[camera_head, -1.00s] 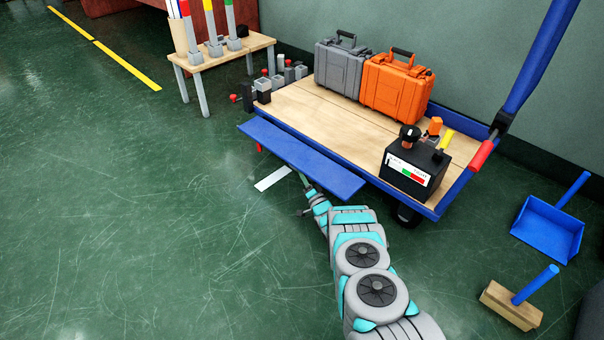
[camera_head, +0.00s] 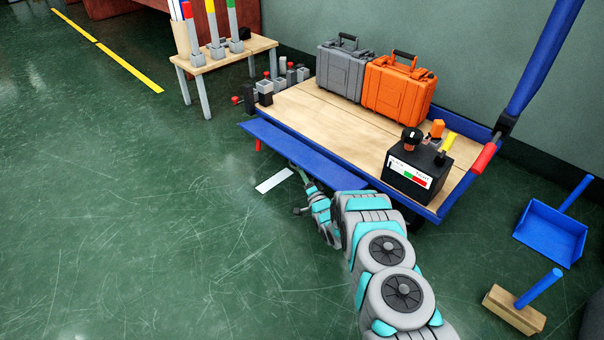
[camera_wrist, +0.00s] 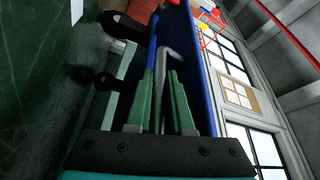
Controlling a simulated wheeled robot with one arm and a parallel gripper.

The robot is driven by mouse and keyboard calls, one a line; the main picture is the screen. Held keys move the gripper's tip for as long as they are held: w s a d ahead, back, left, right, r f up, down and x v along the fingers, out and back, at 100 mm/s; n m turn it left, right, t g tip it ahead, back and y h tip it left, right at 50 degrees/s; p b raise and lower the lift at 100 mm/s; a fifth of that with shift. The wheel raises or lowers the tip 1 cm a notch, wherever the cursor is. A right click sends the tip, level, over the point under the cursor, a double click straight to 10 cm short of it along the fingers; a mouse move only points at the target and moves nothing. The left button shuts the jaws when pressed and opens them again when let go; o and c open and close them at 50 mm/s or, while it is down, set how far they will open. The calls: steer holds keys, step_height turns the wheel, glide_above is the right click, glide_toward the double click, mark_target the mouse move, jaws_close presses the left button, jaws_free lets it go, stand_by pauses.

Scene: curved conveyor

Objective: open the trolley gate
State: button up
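The trolley (camera_head: 310,120) has a wooden deck with blue edges. A long blue panel, seemingly the gate (camera_head: 285,143), runs along its near side; the arm covers its right part. I cannot tell whether it is latched. My gripper (camera_head: 301,176) is low beside the panel's near side in the head view. In the wrist view my gripper (camera_wrist: 160,95) has its two green fingers apart. A bent grey rod (camera_wrist: 166,50) shows between and beyond them; contact cannot be told. A blue panel (camera_wrist: 203,75) stands just right of the fingers.
A grey case (camera_head: 342,70), an orange case (camera_head: 398,88) and a black box (camera_head: 414,172) stand on the deck. A small table (camera_head: 225,56) is at the back left. A blue dustpan (camera_head: 551,228) and a brush (camera_head: 513,309) lie right. The left floor is clear.

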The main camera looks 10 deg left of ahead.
steer(key=o, duration=0.5)
steer(key=shift+r, duration=0.1)
steer(key=shift+c, duration=0.2)
steer(key=p+v, duration=0.1)
steer(key=v, duration=0.6)
steer(key=shift+s+d, duration=0.15)
steer(key=shift+s, duration=0.2)
steer(key=shift+s+d+f, duration=0.1)
steer(key=shift+f, duration=0.1)
steer(key=p+v, duration=0.2)
steer(key=v, duration=0.6)
steer(key=shift+s+d+f, duration=0.15)
steer(key=shift+d+f, duration=0.15)
steer(key=shift+f, duration=0.1)
stand_by(0.4)
